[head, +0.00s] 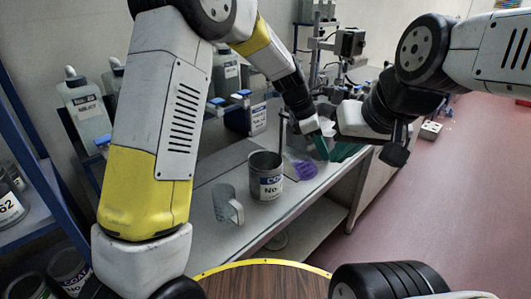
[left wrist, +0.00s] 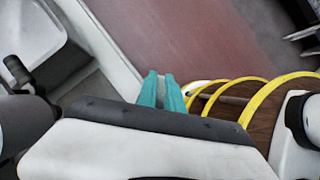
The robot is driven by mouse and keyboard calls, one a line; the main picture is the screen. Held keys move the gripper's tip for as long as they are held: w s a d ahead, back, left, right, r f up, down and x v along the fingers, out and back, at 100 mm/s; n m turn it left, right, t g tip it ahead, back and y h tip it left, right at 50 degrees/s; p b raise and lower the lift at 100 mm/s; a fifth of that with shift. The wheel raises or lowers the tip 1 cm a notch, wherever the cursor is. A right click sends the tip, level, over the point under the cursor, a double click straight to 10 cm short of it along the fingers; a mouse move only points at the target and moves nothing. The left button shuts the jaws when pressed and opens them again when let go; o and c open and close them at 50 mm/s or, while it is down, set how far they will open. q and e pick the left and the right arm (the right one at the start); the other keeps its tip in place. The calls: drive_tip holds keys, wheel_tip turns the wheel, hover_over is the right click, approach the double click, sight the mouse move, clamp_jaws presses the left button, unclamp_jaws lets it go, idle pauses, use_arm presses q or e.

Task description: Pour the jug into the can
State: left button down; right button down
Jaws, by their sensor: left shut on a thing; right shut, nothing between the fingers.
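The grey can (head: 265,178) with a white and blue label stands open on the bench, a thin dark stick rising from it. A pale grey jug (head: 222,205) with a handle on its right stands at the bench's front edge, left of the can. My left gripper (head: 321,148) is beyond the can to its right, apart from both. Its teal fingers are close together in the left wrist view (left wrist: 160,92); what they hold is too small to make out. My right gripper (head: 342,122) is shut and empty beside the left; its fingertips are hard to see.
A purple item (head: 302,169) lies on the bench right of the can. Labelled bottles (head: 87,108) stand along the back left. A blue-framed rack (head: 50,175) is at the left.

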use_arm(q)
drive_tip(key=a+r+h, duration=0.1)
drive_tip(key=r, duration=0.1)
drive_tip(key=a+r+h, duration=0.1)
drive_tip(key=shift+w+a+r, duration=0.15)
drive_tip(key=shift+a+r, duration=0.05)
drive_tip(key=shift+r, duration=0.15)
drive_tip(key=shift+a+r+h, duration=0.6)
drive_tip(key=shift+r+h, duration=0.15)
drive_tip(key=shift+h, duration=0.15)
drive_tip(key=shift+a+g+h, duration=0.3)
drive_tip(key=shift+a+h, duration=0.05)
drive_tip(key=shift+h, duration=0.45)
drive_tip(key=shift+w+a+r+h, duration=0.1)
drive_tip(key=shift+a+r+h, duration=0.25)
drive_tip(key=shift+h, duration=0.25)
drive_tip(key=shift+w+a+r+h+p, duration=0.1)
drive_tip(key=shift+a+r+h+p, duration=0.2)
drive_tip(key=shift+a+r+h, duration=0.45)
drive_tip(key=shift+w+a+r+h+p, duration=0.1)
drive_tip(key=shift+a+r+h+p, duration=0.25)
drive_tip(key=shift+a+h, duration=0.55)
drive_tip(key=shift+a+r+p, duration=0.15)
drive_tip(key=shift+a+p, duration=0.2)
drive_tip(key=shift+a, duration=0.15)
